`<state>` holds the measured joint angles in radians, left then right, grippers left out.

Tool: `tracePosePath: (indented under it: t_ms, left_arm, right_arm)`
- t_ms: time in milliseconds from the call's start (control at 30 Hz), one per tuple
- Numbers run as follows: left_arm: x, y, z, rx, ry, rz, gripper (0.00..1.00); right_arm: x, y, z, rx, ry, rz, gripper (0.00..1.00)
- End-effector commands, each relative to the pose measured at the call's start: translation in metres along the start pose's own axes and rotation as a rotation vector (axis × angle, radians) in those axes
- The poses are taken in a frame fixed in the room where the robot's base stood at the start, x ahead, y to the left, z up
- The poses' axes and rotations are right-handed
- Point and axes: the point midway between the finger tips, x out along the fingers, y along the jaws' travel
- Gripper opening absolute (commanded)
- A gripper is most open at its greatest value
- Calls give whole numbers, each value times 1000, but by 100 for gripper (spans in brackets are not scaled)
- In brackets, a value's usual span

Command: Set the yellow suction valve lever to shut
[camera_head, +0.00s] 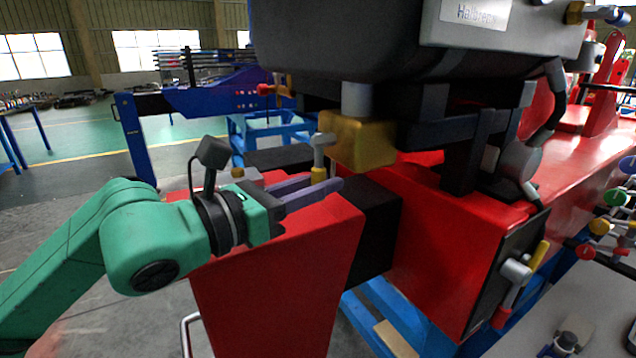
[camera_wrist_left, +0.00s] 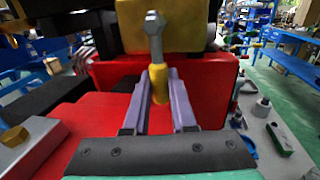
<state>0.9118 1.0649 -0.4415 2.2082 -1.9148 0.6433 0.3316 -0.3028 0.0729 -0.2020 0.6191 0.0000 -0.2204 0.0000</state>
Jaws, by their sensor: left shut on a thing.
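The yellow suction valve lever has a yellow grip (camera_head: 319,175) at its lower end and a grey metal shank rising from it, in front of a brass-coloured block (camera_head: 358,140). In the left wrist view the yellow grip (camera_wrist_left: 160,88) hangs below the shank (camera_wrist_left: 155,35), nearly upright. My left gripper (camera_head: 325,182) comes in from the left above the red beam, its purple fingers shut around the yellow grip. The fingers hide part of the grip in the head view. My right gripper is not in view.
The red beam (camera_head: 290,270) lies just under my left gripper. A dark housing (camera_head: 350,45) overhangs the block. Another yellow-handled fitting (camera_head: 540,253) is at the right, near a grey table (camera_head: 540,335) with small parts. Open floor lies to the left.

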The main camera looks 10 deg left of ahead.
Motion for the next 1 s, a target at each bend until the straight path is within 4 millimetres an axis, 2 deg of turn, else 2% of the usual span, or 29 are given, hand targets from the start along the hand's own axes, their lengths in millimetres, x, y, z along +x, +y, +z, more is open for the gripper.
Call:
tracePosePath:
  t_ms: [1000]
  left_arm:
    - [0,0,0,-1,0,0,0]
  right_arm:
    - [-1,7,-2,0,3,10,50]
